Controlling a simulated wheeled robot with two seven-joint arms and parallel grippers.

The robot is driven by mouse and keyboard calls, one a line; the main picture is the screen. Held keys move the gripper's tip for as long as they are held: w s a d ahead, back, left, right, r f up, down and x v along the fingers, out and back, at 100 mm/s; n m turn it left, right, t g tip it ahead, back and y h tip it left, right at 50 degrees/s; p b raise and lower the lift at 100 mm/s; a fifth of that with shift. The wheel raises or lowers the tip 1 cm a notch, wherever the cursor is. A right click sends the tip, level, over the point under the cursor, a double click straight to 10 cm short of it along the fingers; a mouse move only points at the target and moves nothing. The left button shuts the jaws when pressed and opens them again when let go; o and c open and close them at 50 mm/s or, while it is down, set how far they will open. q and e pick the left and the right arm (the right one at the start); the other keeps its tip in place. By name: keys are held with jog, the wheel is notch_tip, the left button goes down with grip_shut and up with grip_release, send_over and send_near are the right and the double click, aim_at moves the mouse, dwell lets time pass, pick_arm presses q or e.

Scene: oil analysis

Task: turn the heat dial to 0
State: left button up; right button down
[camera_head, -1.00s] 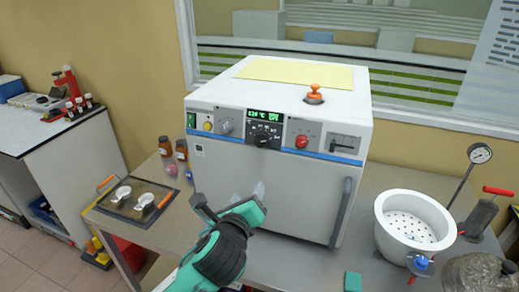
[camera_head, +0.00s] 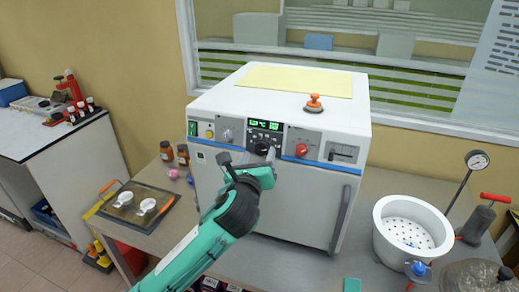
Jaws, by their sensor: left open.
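The white oven (camera_head: 285,97) stands on the grey bench, its door closed. Its heat dial (camera_head: 262,147) is a black knob in the middle of the front panel, under a green lit display (camera_head: 265,125). The display digits are too small to read surely. My left gripper (camera_head: 250,159) is open, its fingertips raised just in front of the panel at the dial. The gripper partly covers the lower side of the dial, and I cannot tell whether the fingers touch it. My right gripper is not in view.
A red knob (camera_head: 301,150) is right of the dial and a grey knob (camera_head: 227,135) left of it. The oven's vertical door handle (camera_head: 340,218) is at the right. A white perforated pot (camera_head: 411,228) stands right. A dark tray (camera_head: 139,205) with white dishes lies left.

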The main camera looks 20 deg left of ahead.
pick_arm(q)
jog(key=shift+w, duration=1.1)
jog(key=c, duration=1)
